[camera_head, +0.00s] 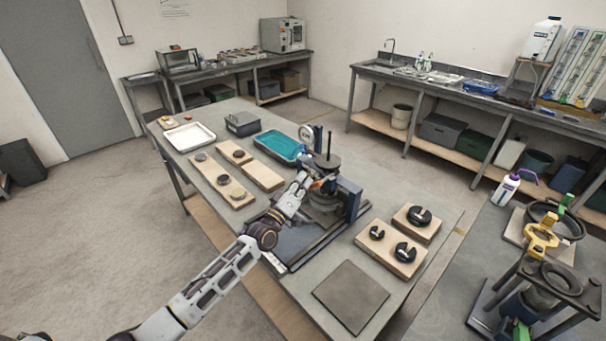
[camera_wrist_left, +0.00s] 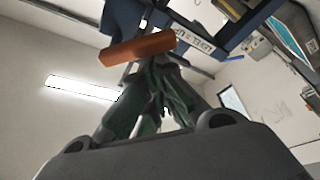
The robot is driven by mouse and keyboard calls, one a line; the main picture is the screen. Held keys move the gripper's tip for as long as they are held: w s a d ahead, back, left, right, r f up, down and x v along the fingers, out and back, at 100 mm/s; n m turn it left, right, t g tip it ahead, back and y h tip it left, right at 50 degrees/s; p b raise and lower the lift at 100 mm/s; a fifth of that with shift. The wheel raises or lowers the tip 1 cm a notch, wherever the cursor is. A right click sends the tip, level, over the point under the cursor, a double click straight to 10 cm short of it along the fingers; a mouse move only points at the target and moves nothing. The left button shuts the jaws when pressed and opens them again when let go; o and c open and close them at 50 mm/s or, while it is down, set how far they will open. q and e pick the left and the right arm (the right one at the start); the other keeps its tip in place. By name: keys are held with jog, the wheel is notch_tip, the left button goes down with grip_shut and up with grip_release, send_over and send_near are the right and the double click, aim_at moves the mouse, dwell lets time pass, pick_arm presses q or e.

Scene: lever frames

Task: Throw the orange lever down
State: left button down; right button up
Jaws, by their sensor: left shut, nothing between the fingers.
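The orange lever (camera_wrist_left: 138,48) shows as a short orange bar across the upper part of the left wrist view. In the head view only a small orange piece (camera_head: 317,184) of it shows, against the dark press-like device (camera_head: 325,200) on the table. My left gripper (camera_head: 305,178) reaches in from the left, right by the lever. Its fingers are shut and empty. In the left wrist view the fingertips (camera_wrist_left: 160,62) come together close to the bar, overlapping it in the picture; I cannot tell if they touch. My right gripper is not in view.
A teal tray (camera_head: 278,145), a white tray (camera_head: 189,138) and wooden boards with round parts (camera_head: 230,190) lie behind and left of the device. Boards with black weights (camera_head: 392,248) and a flat grey plate (camera_head: 350,296) lie to its right and front.

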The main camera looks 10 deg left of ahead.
aim_at(309, 189)
pick_arm(q)
jog(key=shift+s+d+f+n+y+p, duration=0.15)
jog(key=shift+d+f+n+y, duration=0.1)
jog(key=shift+f+n, duration=0.35)
jog(key=shift+s+d+f+n+y+p, duration=0.15)
jog(key=shift+d+f+n+y, duration=0.1)
jog(key=shift+f+n, duration=0.3)
jog(key=shift+s+d+f+n+y+p, duration=0.15)
jog(key=shift+d+f+n+y, duration=0.1)
jog(key=shift+f+n, duration=0.3)
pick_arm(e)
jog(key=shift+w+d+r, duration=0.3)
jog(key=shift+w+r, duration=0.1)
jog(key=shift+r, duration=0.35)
pick_arm(q)
jog(key=shift+s+d+h, duration=0.1)
jog(key=shift+d+h, duration=0.05)
jog(key=shift+h, duration=0.1)
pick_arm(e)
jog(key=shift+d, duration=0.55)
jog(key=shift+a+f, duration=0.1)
